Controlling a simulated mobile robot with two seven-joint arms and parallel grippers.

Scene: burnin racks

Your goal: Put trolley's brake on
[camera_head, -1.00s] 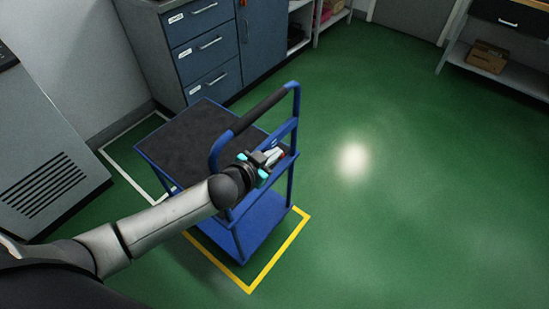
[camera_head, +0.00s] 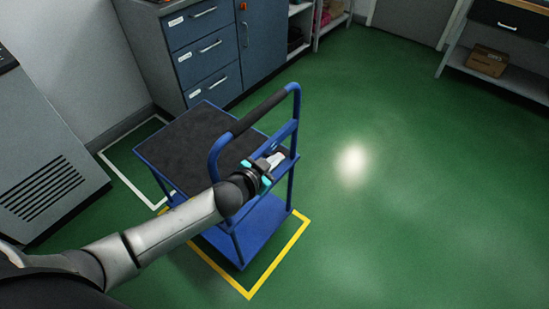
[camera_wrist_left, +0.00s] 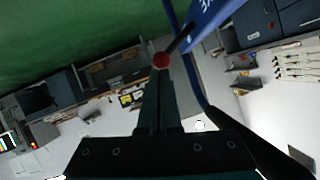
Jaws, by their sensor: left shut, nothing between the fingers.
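The blue trolley (camera_head: 262,222) stands on the green floor, with a dark top (camera_head: 190,140) and a push handle (camera_head: 262,108) with a black grip. My left gripper (camera_head: 278,158) is at the trolley's handle end, just below the handle, with its fingers shut and empty. In the left wrist view, a brake lever with a red ball knob (camera_wrist_left: 161,60) juts from a blue plate (camera_wrist_left: 208,20) on the trolley. The shut fingers (camera_wrist_left: 158,82) are right at the knob; whether they touch it I cannot tell. The knob is not discernible in the head view. My right gripper is not in view.
A blue drawer cabinet (camera_head: 205,50) stands behind, and a grey vented unit (camera_head: 45,150) at left. The floor to the right is open, up to a shelf (camera_head: 500,78) with a cardboard box.

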